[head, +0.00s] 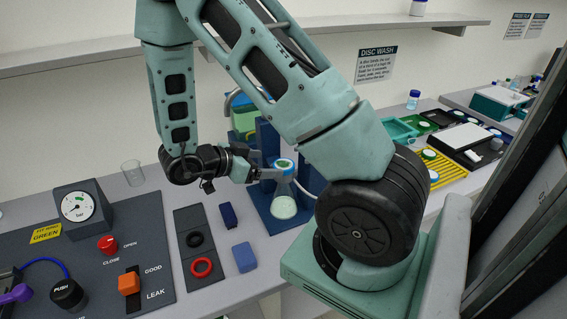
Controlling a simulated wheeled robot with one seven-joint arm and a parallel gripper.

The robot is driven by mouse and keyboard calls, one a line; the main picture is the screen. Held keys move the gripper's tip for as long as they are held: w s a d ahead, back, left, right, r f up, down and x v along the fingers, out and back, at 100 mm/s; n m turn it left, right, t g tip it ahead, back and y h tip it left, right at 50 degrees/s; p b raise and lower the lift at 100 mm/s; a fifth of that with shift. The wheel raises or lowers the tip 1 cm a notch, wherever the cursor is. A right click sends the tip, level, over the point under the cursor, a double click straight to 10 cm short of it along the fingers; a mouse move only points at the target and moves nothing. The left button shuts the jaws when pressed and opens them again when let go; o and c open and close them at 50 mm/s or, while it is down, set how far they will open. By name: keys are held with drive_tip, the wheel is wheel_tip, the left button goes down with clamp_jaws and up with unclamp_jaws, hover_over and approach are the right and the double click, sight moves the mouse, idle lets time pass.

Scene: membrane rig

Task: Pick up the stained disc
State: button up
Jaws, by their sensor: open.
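A conical flask (284,206) with pale contents stands at the blue stand. On its mouth is a blue-rimmed round top (284,164) with a small greenish-brown patch. This may be the stained disc, but it is too small to tell. My gripper (266,174) is open and empty, level with the flask's neck and just left of it, its fingers pointing right toward it. I cannot tell whether the fingers touch the flask.
A blue stand (264,140) rises behind the flask. Blue blocks (244,257), a dark plate with black and red rings (201,267), and a gauge panel (78,207) lie left. A clear beaker (132,173) stands behind. A yellow rack (449,172) and trays fill the right.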

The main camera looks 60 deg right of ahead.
sight(282, 164)
drive_tip(key=shift+p+x, duration=1.2)
drive_tip(key=shift+x, duration=1.55)
drive_tip(key=shift+f, duration=0.15)
drive_tip(key=shift+c, duration=0.3)
drive_tip(key=c, duration=1)
